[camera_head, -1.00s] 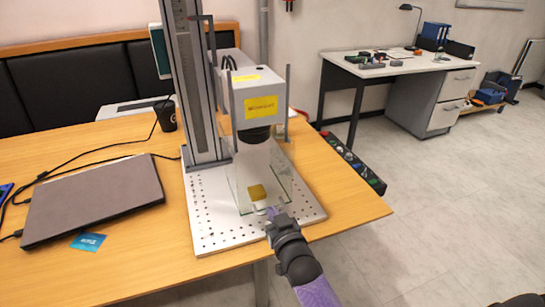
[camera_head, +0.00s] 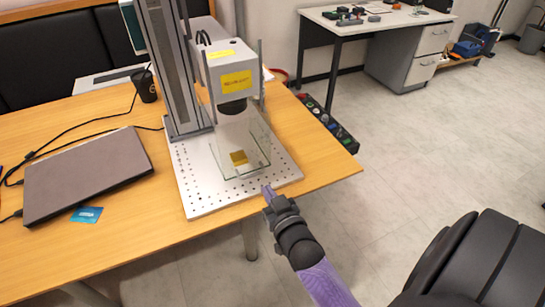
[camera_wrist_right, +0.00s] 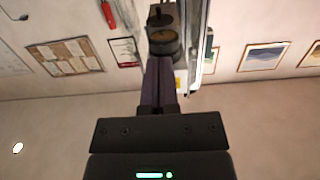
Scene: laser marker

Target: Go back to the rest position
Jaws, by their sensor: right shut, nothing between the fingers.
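My right gripper (camera_head: 268,192) is shut and empty at the front edge of the laser marker's perforated base plate (camera_head: 207,203). In the right wrist view its fingers (camera_wrist_right: 160,75) are together, with nothing visible between them. The laser marker (camera_head: 232,80) stands on the wooden table, its dark lens pointing down. A small yellow-brown piece (camera_head: 239,157) lies under the lens inside the clear glass guard (camera_head: 262,160), apart from the gripper. My left gripper is not in view.
A closed laptop (camera_head: 85,172) and a blue card (camera_head: 87,215) lie on the wooden table (camera_head: 325,170) at the left. A dark cup (camera_head: 145,88) stands behind. A control strip (camera_head: 330,125) is at the table's right edge. Open floor (camera_head: 420,150) lies to the right.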

